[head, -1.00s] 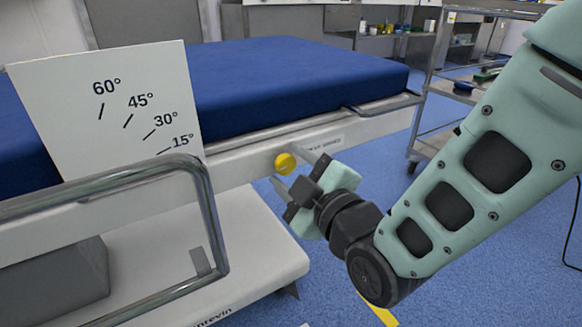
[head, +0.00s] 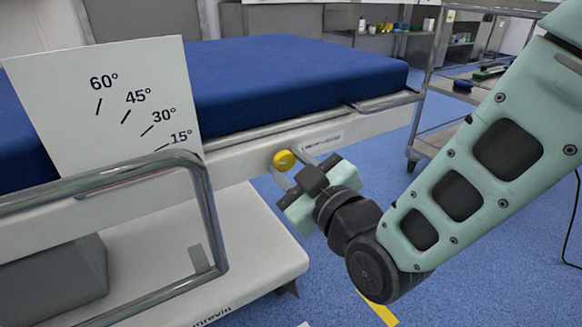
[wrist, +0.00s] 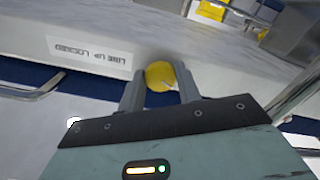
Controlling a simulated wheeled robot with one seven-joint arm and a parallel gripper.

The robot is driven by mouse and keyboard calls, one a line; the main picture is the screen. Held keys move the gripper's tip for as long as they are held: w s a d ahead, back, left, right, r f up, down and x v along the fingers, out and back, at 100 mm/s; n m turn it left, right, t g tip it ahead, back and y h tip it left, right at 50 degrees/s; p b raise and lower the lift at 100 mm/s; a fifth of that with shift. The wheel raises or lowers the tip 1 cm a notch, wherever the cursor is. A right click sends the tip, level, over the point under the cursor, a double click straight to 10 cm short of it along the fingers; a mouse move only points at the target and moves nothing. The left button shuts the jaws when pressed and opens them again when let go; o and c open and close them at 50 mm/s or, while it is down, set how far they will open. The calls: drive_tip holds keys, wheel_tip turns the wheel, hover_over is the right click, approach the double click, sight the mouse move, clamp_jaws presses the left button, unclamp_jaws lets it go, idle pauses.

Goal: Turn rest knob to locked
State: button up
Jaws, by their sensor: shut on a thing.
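The yellow round rest knob (head: 284,160) sits on the pale side rail of the operating table (head: 240,168). In the wrist view the knob (wrist: 161,75) lies between the two finger ends, with a pale mark on its face. My gripper (head: 292,170) is shut on the knob, a finger on each side of it. A label (wrist: 90,52) on the rail beside the knob reads "LINE UP LOCKED", upside down in the wrist view. The exact angle of the knob's mark is hard to tell.
A white angle board (head: 120,100) marked 15° to 60° stands at the left. A metal side rail (head: 205,215) curves in front of it. A blue mattress (head: 290,75) covers the table. A metal cart (head: 430,130) stands at the right; blue floor is clear below my arm.

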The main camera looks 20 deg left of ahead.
drive_tip(key=m, duration=0.6)
drive_tip(key=shift+f, duration=0.1)
drive_tip(key=m, duration=0.7)
drive_tip(key=shift+s, duration=0.1)
idle(0.4)
drive_tip(key=o, duration=1)
drive_tip(key=shift+c, duration=0.2)
